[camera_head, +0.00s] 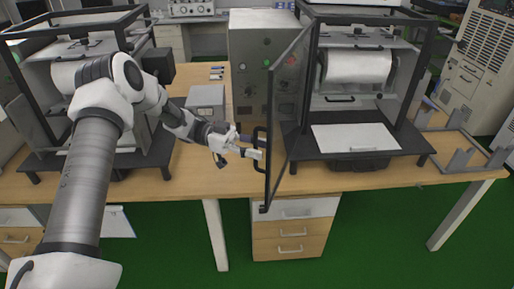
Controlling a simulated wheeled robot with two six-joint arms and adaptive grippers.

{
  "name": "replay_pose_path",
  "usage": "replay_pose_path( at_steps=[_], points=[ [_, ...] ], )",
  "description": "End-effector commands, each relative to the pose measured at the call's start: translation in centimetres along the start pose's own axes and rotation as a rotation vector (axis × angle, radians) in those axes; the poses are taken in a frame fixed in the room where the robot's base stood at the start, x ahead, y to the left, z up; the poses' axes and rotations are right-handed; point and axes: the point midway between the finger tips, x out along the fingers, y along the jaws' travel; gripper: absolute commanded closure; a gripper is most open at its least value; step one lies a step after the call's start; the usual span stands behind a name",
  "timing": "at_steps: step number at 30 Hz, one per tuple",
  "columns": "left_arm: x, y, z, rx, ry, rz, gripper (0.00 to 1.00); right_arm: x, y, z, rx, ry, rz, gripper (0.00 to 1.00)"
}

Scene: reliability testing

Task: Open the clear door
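The clear door (286,105), a see-through panel in a black frame, stands swung out from the front of the right-hand test machine (357,100), seen nearly edge-on. Its black handle (259,168) is on the left face of the door. My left gripper (258,149) is at the handle, at about mid-height. Its two white fingers show a little apart, one above the other in the picture. I cannot tell whether they are closed on the handle or only around it. My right gripper is not in view.
A grey control cabinet (257,50) stands behind the door and a small grey box (206,100) lies left of it. Another black-framed machine (40,50) is at the left. A metal frame (458,150) sits at the table's right. The wooden tabletop (215,180) is clear in front.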

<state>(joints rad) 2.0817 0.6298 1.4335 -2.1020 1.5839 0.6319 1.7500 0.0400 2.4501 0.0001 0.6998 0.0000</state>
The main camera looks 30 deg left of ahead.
Motion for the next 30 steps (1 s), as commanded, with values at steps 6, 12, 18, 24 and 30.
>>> replay_pose_path(
  at_steps=[6, 12, 18, 24, 30],
  points=[
    [-4.0, -0.1, 0.1, 0.002, 0.0, -0.006, 0.63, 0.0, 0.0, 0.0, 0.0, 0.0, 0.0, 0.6],
    [-9.1, 0.0, 0.1, 0.001, -0.001, -0.005, 0.63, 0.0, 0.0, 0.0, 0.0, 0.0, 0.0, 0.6],
    [-11.7, 0.0, 0.1, 0.0, -0.001, -0.002, 0.63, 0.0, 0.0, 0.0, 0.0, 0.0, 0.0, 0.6],
    [-11.8, 0.0, 0.1, -0.001, 0.0, 0.0, 0.63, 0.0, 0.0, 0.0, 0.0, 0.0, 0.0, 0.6],
    [-11.8, 0.0, 0.1, 0.0, 0.0, -0.001, 0.63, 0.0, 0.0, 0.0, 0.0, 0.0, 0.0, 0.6]
  ],
)
